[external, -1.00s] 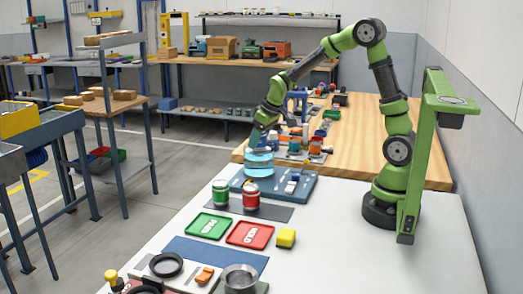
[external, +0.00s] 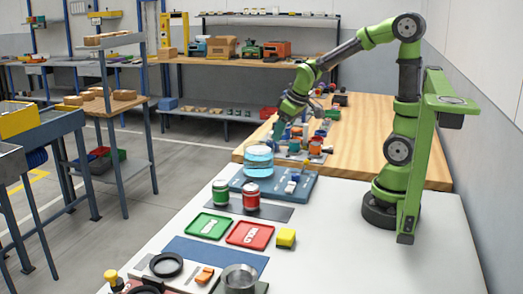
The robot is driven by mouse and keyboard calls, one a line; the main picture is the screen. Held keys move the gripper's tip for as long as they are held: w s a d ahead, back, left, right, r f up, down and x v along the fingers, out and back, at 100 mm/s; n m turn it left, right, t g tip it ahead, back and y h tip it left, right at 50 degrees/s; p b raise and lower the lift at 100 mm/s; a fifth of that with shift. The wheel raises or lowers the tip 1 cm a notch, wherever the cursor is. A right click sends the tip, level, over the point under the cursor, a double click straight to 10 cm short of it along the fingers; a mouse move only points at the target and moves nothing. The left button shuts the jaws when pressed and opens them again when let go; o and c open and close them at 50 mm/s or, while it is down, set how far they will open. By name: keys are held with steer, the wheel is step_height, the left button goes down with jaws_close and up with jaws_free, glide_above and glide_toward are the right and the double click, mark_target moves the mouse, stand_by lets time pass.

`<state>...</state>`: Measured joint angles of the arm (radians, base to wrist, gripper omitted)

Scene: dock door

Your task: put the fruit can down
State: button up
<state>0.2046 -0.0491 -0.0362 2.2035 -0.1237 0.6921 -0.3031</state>
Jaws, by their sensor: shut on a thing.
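The fruit can appears to be the light-blue and white round can (external: 258,158) over the blue board (external: 305,185), at the middle of the external view. My gripper (external: 276,138) is at the can's upper right edge, its wrist slanting up to the right. The jaws are small here and the grip itself is hard to make out; it is shut on the can. I cannot tell whether the can's base touches what is below it.
A green can (external: 220,191) and a red can (external: 251,196) stand on a dark mat in front of the board. A green tray (external: 209,226), a red tray (external: 249,235) and a yellow block (external: 286,238) lie nearer. Several small items crowd the wooden bench behind.

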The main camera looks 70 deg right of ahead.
steer(key=s+a, duration=0.2)
steer(key=s, duration=0.5)
steer(key=n+g+y, duration=0.2)
steer(key=n+y, duration=0.2)
steer(key=n, duration=0.9)
glide_above(245, 238)
steer(key=s+d, duration=0.1)
steer(key=d, duration=0.1)
step_height(245, 238, down, 7)
steer(key=shift+y, duration=0.3)
steer(key=shift+a+f, duration=0.15)
steer(key=shift+f, duration=3.65)
steer(key=shift+f, duration=0.1)
steer(key=o, duration=1.3)
steer(key=shift+c, duration=0.2)
